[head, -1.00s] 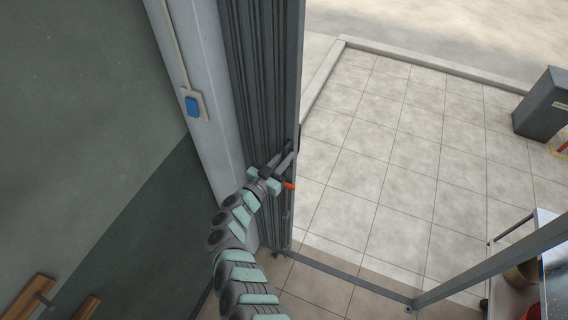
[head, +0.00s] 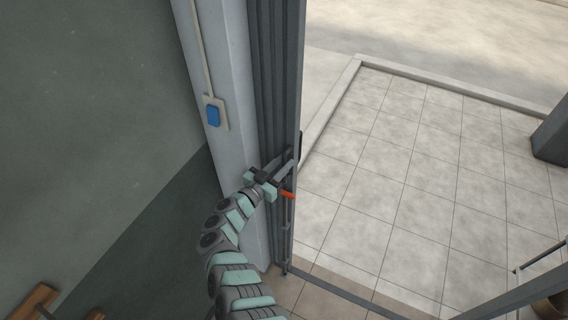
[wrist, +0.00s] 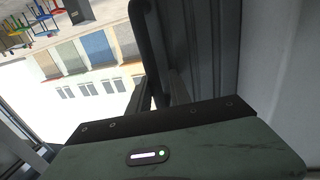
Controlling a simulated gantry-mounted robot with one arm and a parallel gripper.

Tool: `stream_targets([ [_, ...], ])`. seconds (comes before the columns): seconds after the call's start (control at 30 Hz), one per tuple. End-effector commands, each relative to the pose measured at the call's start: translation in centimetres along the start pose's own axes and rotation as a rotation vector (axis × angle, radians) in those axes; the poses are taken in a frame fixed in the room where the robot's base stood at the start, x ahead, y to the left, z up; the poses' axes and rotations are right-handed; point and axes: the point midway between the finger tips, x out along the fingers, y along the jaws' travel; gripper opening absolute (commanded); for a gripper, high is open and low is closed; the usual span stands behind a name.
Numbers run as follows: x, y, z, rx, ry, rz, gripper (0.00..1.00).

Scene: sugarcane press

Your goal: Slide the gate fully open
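The grey folding gate (head: 270,75) is bunched into a narrow upright stack against the pale wall post at the left of the opening. Its front edge is a tall grey bar with a dark handle, which shows in the wrist view (wrist: 151,45) as a curved bar. An orange lever (head: 287,194) sticks out below the handle. My gripper (head: 286,163) is at the gate's front edge, its fingers at the handle and seemingly shut on it. The fingertips are partly hidden in both views.
The pale post (head: 222,100) carries a blue switch (head: 213,115). The doorway beside the gate is clear, with a tiled floor (head: 400,180) outside and a floor rail (head: 345,293) across it. A dark box (head: 553,135) stands at the right.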

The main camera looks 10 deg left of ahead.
Motion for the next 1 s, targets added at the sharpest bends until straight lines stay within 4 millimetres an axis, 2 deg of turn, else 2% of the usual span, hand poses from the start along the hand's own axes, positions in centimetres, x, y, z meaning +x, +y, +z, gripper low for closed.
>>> stream_targets([
  [0.03,-0.1,-0.1,0.0,0.000,0.000,-0.003,0.25],
  [0.17,0.0,0.0,-0.1,0.001,0.003,0.000,0.35],
  [0.4,0.1,0.1,-0.3,0.001,0.006,0.004,0.35],
  [0.53,-0.7,0.2,-0.2,0.000,0.004,0.006,0.35],
  [0.67,-2.5,0.2,-0.3,0.001,0.002,0.005,0.35],
  [0.9,-7.5,0.1,-0.2,0.000,0.000,0.003,0.35],
  [1.0,-9.1,0.0,-0.1,0.000,0.000,0.003,0.35],
])
